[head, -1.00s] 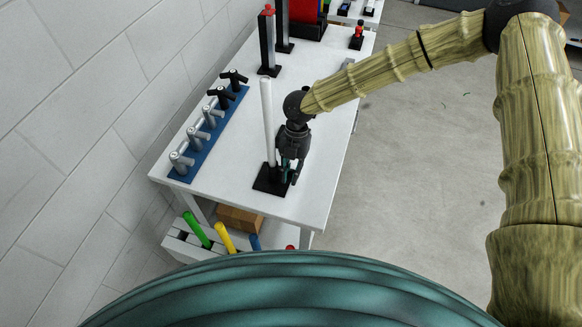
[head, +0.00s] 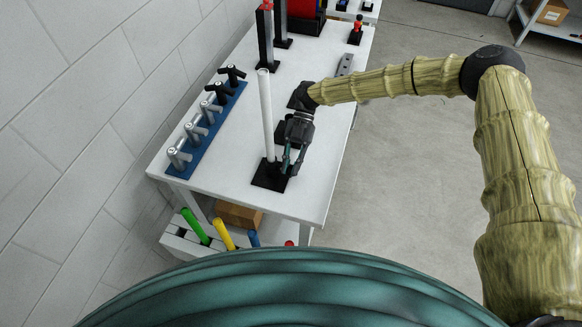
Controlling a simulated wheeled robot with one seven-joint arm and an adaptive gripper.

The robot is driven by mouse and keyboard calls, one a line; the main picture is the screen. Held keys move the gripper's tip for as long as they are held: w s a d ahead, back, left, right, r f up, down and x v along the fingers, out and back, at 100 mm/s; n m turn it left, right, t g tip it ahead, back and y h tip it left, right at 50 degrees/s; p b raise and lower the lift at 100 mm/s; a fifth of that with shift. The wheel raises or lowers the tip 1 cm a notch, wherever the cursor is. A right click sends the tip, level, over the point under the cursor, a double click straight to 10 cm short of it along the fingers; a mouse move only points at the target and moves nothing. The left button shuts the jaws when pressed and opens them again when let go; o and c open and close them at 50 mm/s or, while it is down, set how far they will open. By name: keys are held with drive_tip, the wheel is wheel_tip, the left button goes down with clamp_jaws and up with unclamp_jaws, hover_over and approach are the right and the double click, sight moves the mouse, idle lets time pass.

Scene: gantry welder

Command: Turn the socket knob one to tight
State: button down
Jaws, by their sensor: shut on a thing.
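My gripper (head: 289,165) is low over the white table, just right of a tall white post (head: 266,115) on a black base plate (head: 271,176). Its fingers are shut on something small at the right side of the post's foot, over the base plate. That small thing is mostly hidden by the fingers, and I cannot tell whether it is the socket knob. The gripper points down and toward the near end of the table, with the wrist farther back.
A blue rack (head: 207,130) with several grey and black T-handled pieces lies along the table's left edge. Dark posts (head: 265,40) stand behind. A shelf below holds green (head: 195,226), yellow (head: 224,235) and blue rods.

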idle(0.5)
drive_tip(key=c, duration=1.7)
unclamp_jaws()
drive_tip(key=v, duration=1.2)
drive_tip(key=shift+w+f, duration=0.15)
drive_tip(key=shift+f, duration=0.05)
